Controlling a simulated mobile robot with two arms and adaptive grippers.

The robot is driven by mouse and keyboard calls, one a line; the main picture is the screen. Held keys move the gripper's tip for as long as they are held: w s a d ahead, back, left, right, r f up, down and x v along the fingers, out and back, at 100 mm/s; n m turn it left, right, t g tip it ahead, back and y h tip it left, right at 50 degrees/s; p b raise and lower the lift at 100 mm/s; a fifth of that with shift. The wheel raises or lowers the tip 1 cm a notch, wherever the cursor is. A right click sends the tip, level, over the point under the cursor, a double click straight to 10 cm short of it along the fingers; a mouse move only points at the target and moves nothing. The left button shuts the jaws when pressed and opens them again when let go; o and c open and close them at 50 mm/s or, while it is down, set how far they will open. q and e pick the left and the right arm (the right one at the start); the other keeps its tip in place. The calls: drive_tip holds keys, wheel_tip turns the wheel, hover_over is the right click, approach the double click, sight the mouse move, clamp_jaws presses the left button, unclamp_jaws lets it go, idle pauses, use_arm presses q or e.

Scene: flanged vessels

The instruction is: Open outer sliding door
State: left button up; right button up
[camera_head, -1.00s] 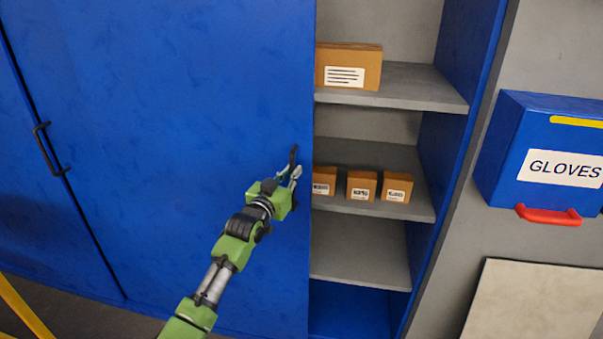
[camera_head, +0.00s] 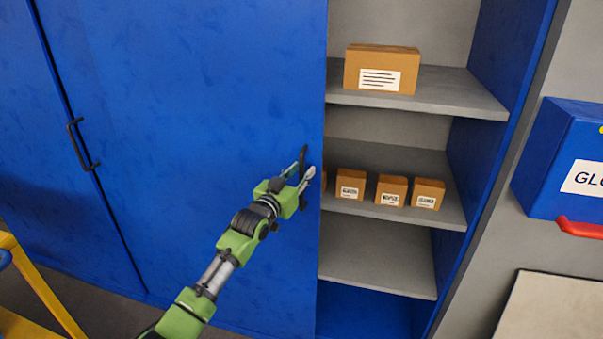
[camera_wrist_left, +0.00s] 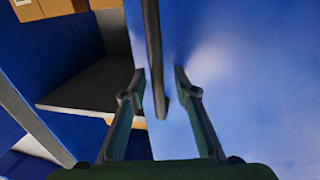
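The blue sliding door (camera_head: 220,90) fills the middle of the head view. Its right edge stands clear of the right cabinet wall, so part of the shelving shows. A dark upright handle (camera_head: 303,158) sits near that edge. My left gripper (camera_head: 302,176) is at this handle, its arm coming up from below. In the left wrist view the handle (camera_wrist_left: 155,60) passes between the two fingertips, with gaps visible on both sides, so the gripper looks open around it. Contact cannot be told. My right gripper is not in view.
The open bay has grey shelves (camera_head: 420,95) with a large carton (camera_head: 382,68) and several small boxes (camera_head: 391,190). Another blue panel with a dark handle (camera_head: 82,145) is at left. A gloves box (camera_head: 570,165) hangs at right. A yellow frame (camera_head: 45,290) stands lower left.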

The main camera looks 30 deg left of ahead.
use_arm(q)
drive_tip(key=shift+w+f, duration=0.1)
drive_tip(key=shift+w, duration=0.05)
drive_tip(key=s, duration=1.2)
drive_tip(key=shift+d, duration=0.45)
drive_tip(key=s+d+f+g, duration=0.1)
drive_tip(key=s+f+g, duration=0.25)
drive_tip(key=f, duration=1.35)
drive_tip(key=s+d+f+g, duration=0.1)
drive_tip(key=s+f+g, duration=0.25)
drive_tip(key=f, duration=1.35)
drive_tip(key=s+d+f+m+g, duration=0.1)
drive_tip(key=s+d+f+g, duration=0.15)
drive_tip(key=s+f, duration=0.65)
drive_tip(key=s+d+f+g, duration=0.2)
drive_tip(key=s+d+f, duration=0.1)
drive_tip(key=s+f, duration=0.55)
drive_tip(key=s+d+f+g, duration=0.1)
drive_tip(key=s+d+f, duration=0.2)
drive_tip(key=s, duration=0.6)
drive_tip(key=s+d+f+m+g+h, duration=0.1)
drive_tip(key=s+d+f+g, duration=0.1)
drive_tip(key=s+f, duration=0.5)
drive_tip(key=s+d+f+m+g+b, duration=0.1)
drive_tip(key=s+d+f, duration=0.3)
drive_tip(key=s, duration=0.8)
drive_tip(key=shift+s+d+f+g+h, duration=0.2)
drive_tip(key=shift+d+f+g+h, duration=0.15)
drive_tip(key=shift+f+g, duration=0.45)
